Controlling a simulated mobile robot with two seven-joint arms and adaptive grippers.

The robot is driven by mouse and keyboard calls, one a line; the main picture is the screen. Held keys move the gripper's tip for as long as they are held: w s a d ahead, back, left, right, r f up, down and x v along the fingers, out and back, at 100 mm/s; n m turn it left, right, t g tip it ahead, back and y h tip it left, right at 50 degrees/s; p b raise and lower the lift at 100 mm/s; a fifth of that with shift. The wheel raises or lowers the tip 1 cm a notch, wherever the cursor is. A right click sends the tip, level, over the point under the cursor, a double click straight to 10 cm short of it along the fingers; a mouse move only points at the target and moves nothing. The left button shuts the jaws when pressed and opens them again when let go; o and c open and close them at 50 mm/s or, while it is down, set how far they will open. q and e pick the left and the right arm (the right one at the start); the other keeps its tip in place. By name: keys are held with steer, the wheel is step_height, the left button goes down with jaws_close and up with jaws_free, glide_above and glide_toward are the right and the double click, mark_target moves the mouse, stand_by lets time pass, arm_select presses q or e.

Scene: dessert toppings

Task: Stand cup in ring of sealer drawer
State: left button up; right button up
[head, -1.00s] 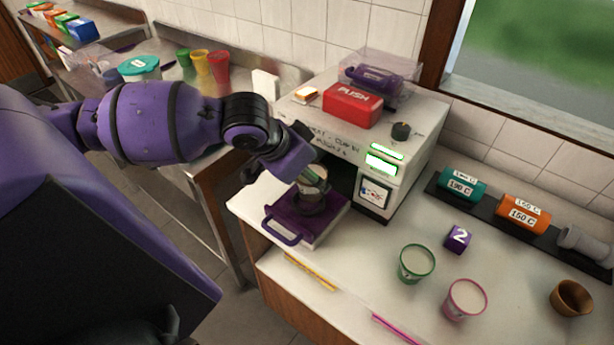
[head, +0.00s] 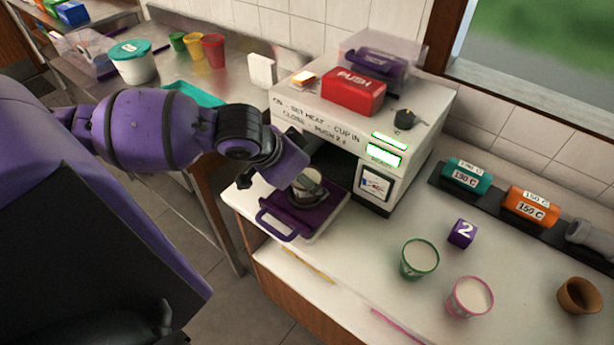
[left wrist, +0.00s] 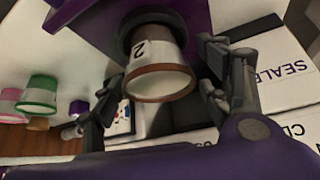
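A cup with a brown rim and a "2" on its pale label (left wrist: 158,75) stands in the dark ring (left wrist: 138,32) of the purple sealer drawer (head: 283,222). The drawer is pulled out in front of the white sealer (head: 330,125). My left gripper (head: 306,182) is at the cup. In the left wrist view its fingers are spread on either side of the cup, with gaps visible. In the head view a grey finger partly hides the cup (head: 305,196). The cup's lower part is hidden in the ring. My right gripper is not in view.
On the counter to the right stand a green-rimmed cup (head: 419,260), a pink-rimmed cup (head: 469,297), a purple "2" cube (head: 462,233) and a brown empty cup (head: 578,296). Teal and orange rolls (head: 530,206) lie behind. The red PUSH block (head: 353,91) is on the sealer.

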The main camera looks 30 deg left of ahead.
arm_select(q)
steer(key=shift+s+r, duration=0.1)
steer(key=shift+s, duration=0.05)
steer(key=shift+r, duration=0.25)
steer(key=p+v, duration=0.1)
steer(key=v, duration=1)
steer(key=shift+s+p, duration=0.2)
steer(key=shift+p, duration=0.2)
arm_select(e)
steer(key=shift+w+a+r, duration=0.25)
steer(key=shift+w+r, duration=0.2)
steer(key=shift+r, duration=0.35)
arm_select(q)
steer(key=shift+r, duration=0.15)
